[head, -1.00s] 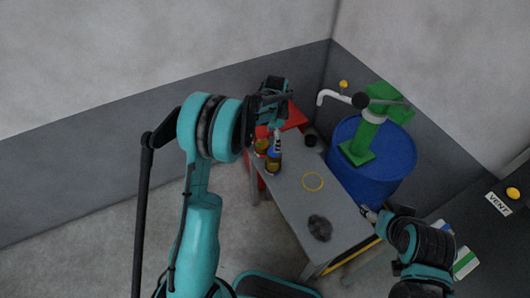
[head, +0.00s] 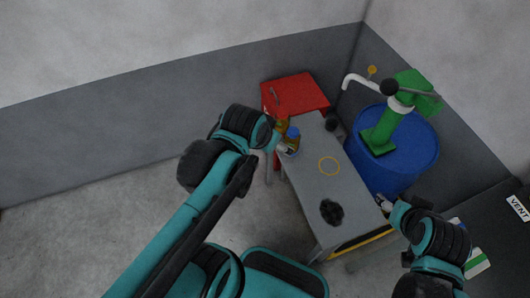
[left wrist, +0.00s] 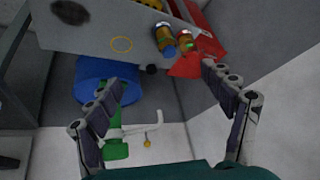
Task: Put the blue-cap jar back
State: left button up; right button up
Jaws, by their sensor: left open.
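The blue-cap jar (head: 292,134) stands on the grey table (head: 312,190) near its far left end. It also shows in the left wrist view (left wrist: 166,42), beside a second amber jar (left wrist: 185,40). In the head view that second jar (head: 282,127) is partly hidden. My left gripper (left wrist: 160,76) is open and empty, with its fingers spread wide; the jars appear beyond the fingertips, apart from them. In the head view the left gripper is at the table's left edge, largely hidden by its wrist. My right gripper (head: 384,203) is by the table's right edge; its jaws are too small to read.
A red cabinet (head: 296,94) stands behind the jars. A small black object (head: 331,122) is at the far edge. A blue drum (head: 410,150) with a green pump (head: 380,138) stands to the right.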

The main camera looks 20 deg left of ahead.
pick_arm(q)
jog(key=shift+s+f+n+t, duration=0.15)
jog(key=shift+s+f+n, duration=0.1)
jog(key=shift+s, duration=0.35)
jog(key=shift+s+f+n+t, duration=0.2)
jog(key=shift+s+n, duration=0.1)
jog(key=shift+s, duration=0.3)
jog(key=shift+s+f+n+t, duration=0.15)
jog(key=shift+s+f+n, duration=0.1)
jog(key=shift+s, duration=0.35)
